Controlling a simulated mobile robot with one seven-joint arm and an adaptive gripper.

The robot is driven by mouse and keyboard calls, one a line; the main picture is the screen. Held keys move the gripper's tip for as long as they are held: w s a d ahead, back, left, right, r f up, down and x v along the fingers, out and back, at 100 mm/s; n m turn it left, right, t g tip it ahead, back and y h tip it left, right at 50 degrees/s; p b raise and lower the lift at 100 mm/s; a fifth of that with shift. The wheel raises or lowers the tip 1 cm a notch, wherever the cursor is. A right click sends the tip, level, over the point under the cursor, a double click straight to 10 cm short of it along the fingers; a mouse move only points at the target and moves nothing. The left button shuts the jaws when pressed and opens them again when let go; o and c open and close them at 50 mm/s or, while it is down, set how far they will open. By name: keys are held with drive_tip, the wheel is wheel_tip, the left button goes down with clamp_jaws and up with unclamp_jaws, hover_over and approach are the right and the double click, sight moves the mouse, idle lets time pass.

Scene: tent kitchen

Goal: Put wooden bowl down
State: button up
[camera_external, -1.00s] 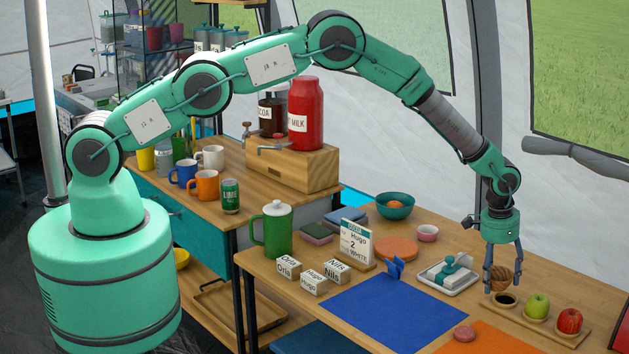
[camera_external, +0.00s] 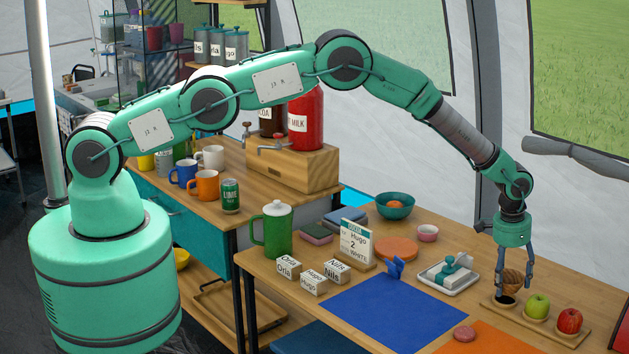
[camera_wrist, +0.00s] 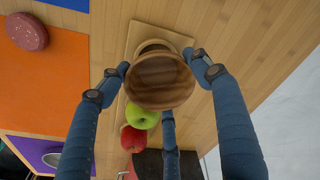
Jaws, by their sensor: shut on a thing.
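The wooden bowl (camera_external: 513,279) is brown and round, between the fingers of my gripper (camera_external: 515,277) in the external view. My gripper is shut on it. In the wrist view the bowl (camera_wrist: 160,82) shows its open inside, with blue fingers of my gripper (camera_wrist: 158,78) at its left and right sides and a third one below. The bowl is over the end of a wooden tray (camera_external: 574,337) that has a dark round recess (camera_external: 505,299). I cannot tell whether the bowl touches the tray.
A green apple (camera_external: 538,307) and a red apple (camera_external: 569,320) sit on the tray, right of the bowl. A white dish with a teal item (camera_external: 449,275) stands to the left. A blue mat (camera_external: 385,313) and a pinkish round thing (camera_external: 464,333) lie nearer.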

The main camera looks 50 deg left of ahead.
sight(507, 290)
drive_tip(key=shift+f, duration=1.25)
drive_tip(key=shift+s+f+b, duration=0.1)
drive_tip(key=shift+f+b, duration=0.45)
drive_tip(key=shift+b, duration=0.1)
drive_tip(key=o, duration=1.2)
drive_tip(key=shift+f, duration=0.25)
drive_tip(key=shift+r, duration=0.15)
drive_tip(key=shift+r, duration=0.1)
drive_tip(key=shift+r+p, duration=0.65)
drive_tip(key=shift+r, duration=0.3)
drive_tip(key=r, duration=0.7)
drive_tip(key=s+r, duration=0.1)
drive_tip(key=r, duration=0.3)
drive_tip(key=shift+s+a+p, duration=0.1)
drive_tip(key=shift+a+p, duration=0.25)
drive_tip(key=shift+a, duration=0.05)
drive_tip(key=shift+r, duration=0.1)
